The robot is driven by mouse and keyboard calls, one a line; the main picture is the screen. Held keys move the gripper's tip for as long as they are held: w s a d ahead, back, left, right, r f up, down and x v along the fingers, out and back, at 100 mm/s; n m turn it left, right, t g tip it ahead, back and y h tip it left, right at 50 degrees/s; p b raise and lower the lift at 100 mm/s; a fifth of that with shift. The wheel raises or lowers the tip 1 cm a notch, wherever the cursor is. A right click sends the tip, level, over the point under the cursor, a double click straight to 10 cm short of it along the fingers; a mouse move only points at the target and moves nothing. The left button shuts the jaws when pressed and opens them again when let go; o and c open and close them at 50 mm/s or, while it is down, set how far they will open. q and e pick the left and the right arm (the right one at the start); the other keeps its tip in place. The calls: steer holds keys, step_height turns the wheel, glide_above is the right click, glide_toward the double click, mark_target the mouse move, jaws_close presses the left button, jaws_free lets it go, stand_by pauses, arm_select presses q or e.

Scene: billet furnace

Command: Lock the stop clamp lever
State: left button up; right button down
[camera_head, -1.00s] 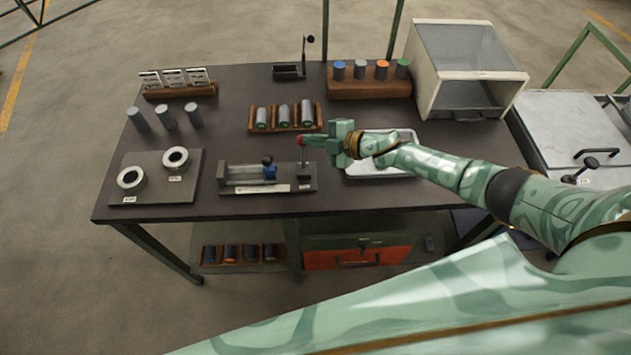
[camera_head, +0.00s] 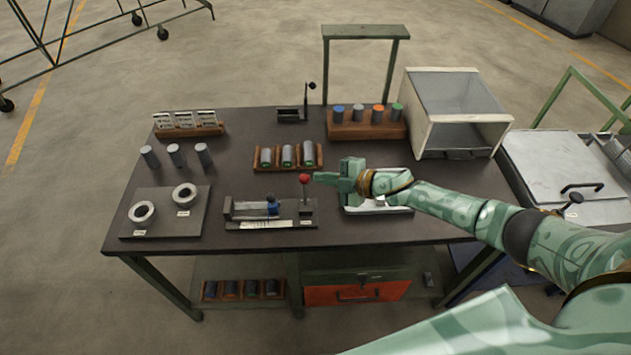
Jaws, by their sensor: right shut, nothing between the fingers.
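The stop clamp lever is an upright stalk with a red ball knob (camera_head: 305,178) at the right end of a grey fixture (camera_head: 300,222). The fixture also carries a small blue part (camera_head: 272,209) and a pale label strip along its front. My right gripper (camera_head: 319,177) points left, with its shut fingertips just right of the red knob. A small gap seems to show between fingers and knob, and nothing is held. The foot of the lever is small and its latch state cannot be told. My left gripper is not in view.
A tray (camera_head: 379,208) lies under my right forearm. A rack of grey cylinders (camera_head: 288,167) stands behind the fixture, a wooden block with coloured-top cylinders (camera_head: 366,132) farther back. A plate with two rings (camera_head: 165,226) lies left. A glass-fronted box (camera_head: 455,105) stands back right.

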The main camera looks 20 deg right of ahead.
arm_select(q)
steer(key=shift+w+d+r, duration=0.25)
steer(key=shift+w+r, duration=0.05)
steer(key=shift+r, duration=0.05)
arm_select(e)
steer(key=w+d+v, duration=0.1)
steer(key=v, duration=0.6)
steer(key=shift+s+d, duration=0.15)
steer(key=shift+s, duration=0.05)
steer(key=shift+s+r, duration=0.1)
steer(key=shift+r, duration=0.05)
